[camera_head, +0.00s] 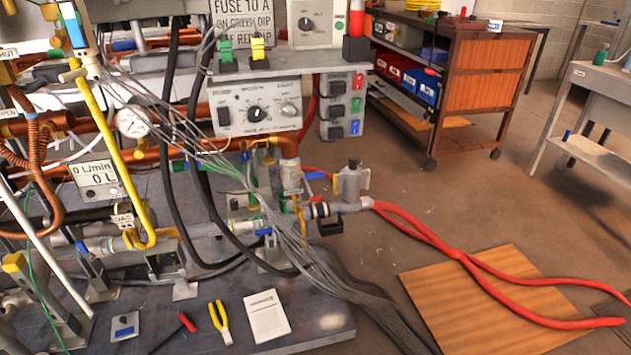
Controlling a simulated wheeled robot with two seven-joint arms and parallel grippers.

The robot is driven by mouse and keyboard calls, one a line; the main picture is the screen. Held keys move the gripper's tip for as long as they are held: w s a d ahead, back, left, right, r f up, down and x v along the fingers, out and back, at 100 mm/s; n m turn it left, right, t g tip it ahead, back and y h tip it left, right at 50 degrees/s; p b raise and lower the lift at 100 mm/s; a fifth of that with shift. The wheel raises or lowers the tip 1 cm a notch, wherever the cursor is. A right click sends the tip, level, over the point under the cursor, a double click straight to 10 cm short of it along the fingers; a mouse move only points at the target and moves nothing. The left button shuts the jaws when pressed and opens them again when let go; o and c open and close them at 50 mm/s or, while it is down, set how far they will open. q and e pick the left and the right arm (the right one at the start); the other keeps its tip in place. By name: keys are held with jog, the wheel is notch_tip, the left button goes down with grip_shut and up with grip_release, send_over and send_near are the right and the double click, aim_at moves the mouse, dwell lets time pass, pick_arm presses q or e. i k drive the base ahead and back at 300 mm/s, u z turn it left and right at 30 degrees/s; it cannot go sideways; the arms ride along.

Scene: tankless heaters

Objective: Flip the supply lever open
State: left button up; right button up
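Neither of my grippers is in view. Several small blue handles show on the pipework of the heater rig. One blue handle (317,176) sticks out to the right of a pale vertical valve below the copper elbow. Another blue handle (263,232) lies low on the pipes, behind black hoses. A further small blue piece (82,247) is at the lower left by the gas line. No readable label marks any of them as the supply lever, so I cannot tell which it is. Cables partly hide the pipes there.
A flow meter (96,180) reads 0 L/min. A yellow gas pipe (112,150), grey cables and black hoses cross the rig. Pliers (221,322) and a notepad (266,315) lie on the grey base. Red hoses (450,250) cross the floor and a wooden board (480,300).

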aim_at(309, 176)
jog(key=k, duration=0.55)
jog(key=z, duration=0.8)
jog(key=i, duration=2.25)
jog(key=u, duration=0.8)
